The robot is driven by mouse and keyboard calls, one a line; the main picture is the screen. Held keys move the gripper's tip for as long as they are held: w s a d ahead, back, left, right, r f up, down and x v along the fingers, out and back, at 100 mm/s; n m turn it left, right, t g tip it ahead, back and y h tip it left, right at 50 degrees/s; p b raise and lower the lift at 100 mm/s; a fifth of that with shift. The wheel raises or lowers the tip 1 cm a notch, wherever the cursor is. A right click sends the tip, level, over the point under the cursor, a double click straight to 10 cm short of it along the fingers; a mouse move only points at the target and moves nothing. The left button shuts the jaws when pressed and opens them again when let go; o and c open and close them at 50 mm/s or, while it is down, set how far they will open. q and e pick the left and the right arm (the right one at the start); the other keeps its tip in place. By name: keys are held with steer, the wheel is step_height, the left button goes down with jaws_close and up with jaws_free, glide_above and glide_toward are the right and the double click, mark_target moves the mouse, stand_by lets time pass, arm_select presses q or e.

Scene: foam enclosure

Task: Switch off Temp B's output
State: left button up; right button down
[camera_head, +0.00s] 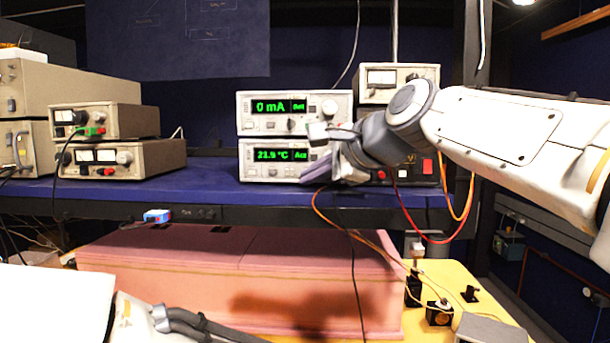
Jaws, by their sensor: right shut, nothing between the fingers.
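Two stacked instruments stand on the blue shelf. The upper instrument (293,128) has a green display reading 0 mA. The lower instrument (250,172) has a green display reading about 23.9 °C, which makes it look like the temperature unit; no "Temp B" label is legible. My right gripper (316,172) is shut and empty, in front of the lower instrument's right half. It hides that unit's right-side controls, and I cannot tell whether it touches the panel.
Two bench supplies with meters (100,122) and a larger beige unit (22,90) stand at the left. A unit with a red button (427,166) is behind my right wrist. Red and orange cables hang below it. A pink foam block (170,260) lies under the shelf.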

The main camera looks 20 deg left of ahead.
steer(key=shift+s+d, duration=0.15)
steer(key=shift+s, duration=0.35)
steer(key=shift+s+d+b, duration=0.25)
steer(key=shift+s+b, duration=0.05)
steer(key=shift+s, duration=0.5)
steer(key=shift+s+d+b, duration=0.2)
steer(key=shift+s+b, duration=0.15)
steer(key=shift+s, duration=0.5)
steer(key=shift+s+d+b, duration=0.25)
steer(key=shift+s+b, duration=0.05)
steer(key=shift+s, duration=0.5)
